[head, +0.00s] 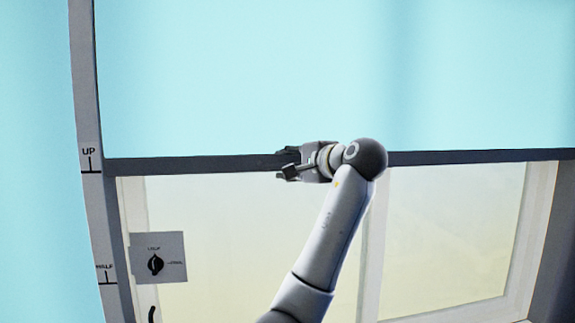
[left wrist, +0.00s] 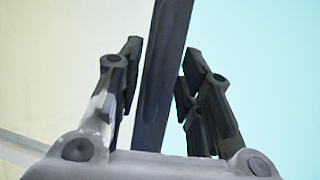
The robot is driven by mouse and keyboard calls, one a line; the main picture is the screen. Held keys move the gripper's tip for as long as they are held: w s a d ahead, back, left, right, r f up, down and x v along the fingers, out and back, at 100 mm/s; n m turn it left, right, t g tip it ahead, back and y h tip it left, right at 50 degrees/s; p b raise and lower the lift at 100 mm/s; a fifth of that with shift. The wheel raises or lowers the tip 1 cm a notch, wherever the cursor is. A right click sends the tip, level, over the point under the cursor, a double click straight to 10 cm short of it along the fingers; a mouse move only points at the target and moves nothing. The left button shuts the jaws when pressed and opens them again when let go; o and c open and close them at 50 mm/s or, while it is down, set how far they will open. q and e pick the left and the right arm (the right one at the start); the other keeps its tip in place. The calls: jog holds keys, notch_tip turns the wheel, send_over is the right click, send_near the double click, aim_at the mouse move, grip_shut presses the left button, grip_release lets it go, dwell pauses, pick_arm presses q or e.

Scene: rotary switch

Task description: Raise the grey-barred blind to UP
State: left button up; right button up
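The blind (head: 250,75) is a pale blue sheet with a grey bar (head: 190,164) along its bottom edge. The bar's left end is about level with the UP mark (head: 90,171) on the side scale. My left gripper (head: 283,163) is at the bar, a little left of the picture's middle. In the left wrist view the bar (left wrist: 165,60) runs between the two open fingers of this gripper (left wrist: 160,62), with a narrow gap visible beside it. The gripper and forearm hide part of the bar. My right gripper is not in view.
A grey plate (head: 174,244) with a black rotary knob (head: 155,264) is at the lower left; its small labels are hard to read. The HALF mark (head: 106,283) is lower on the scale. A pale window frame (head: 372,245) is below the bar.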

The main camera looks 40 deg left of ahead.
pick_arm(q)
jog(key=v, duration=1.1)
jog(key=shift+w, duration=0.1)
